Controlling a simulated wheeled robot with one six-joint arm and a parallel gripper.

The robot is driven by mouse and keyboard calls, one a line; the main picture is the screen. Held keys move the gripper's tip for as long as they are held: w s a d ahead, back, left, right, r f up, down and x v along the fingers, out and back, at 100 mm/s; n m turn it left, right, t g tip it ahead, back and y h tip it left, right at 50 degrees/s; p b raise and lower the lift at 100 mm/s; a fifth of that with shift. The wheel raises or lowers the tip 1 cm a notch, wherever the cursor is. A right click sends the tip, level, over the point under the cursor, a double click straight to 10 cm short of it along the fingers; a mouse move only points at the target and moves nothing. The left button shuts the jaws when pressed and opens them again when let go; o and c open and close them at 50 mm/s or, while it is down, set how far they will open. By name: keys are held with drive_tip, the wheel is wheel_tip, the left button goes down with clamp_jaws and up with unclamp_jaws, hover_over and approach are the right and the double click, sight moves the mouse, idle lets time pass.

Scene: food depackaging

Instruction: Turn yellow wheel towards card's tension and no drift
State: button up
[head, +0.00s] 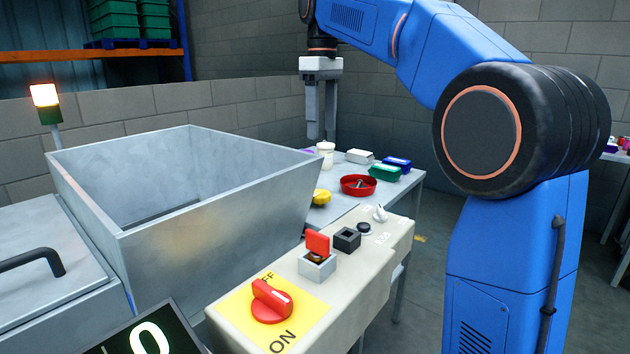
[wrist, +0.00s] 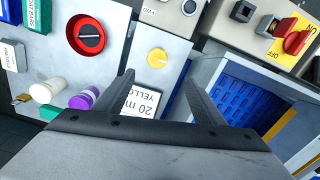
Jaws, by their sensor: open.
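The yellow wheel (wrist: 157,62) sits on a grey plate on the table; it carries a small dark mark. In the head view the yellow wheel (head: 321,197) is partly hidden by the hopper. The white card (wrist: 142,101) lies beside it, partly covered by my gripper; "20 m" and "YELLO" are readable, the rest is cut off. My gripper (wrist: 158,76) is open and empty, its fingers on either side of the card in the wrist view.
A red wheel (head: 359,186) and green (head: 385,174), blue (head: 397,163) and white (head: 360,156) boxes are on the table. A white jar (wrist: 47,90) and purple-topped one (wrist: 83,98) stand near the card. A metal hopper (head: 190,220) and red-switch panel (head: 272,300) flank the table.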

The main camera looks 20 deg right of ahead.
sight(320, 193)
drive_tip(key=f, duration=1.1)
drive_tip(key=w+f, duration=0.1)
drive_tip(key=f, duration=0.5)
drive_tip(key=shift+f, duration=0.15)
drive_tip(key=c, duration=1.1)
drive_tip(key=shift+o, duration=0.2)
drive_tip(key=shift+m, duration=0.3)
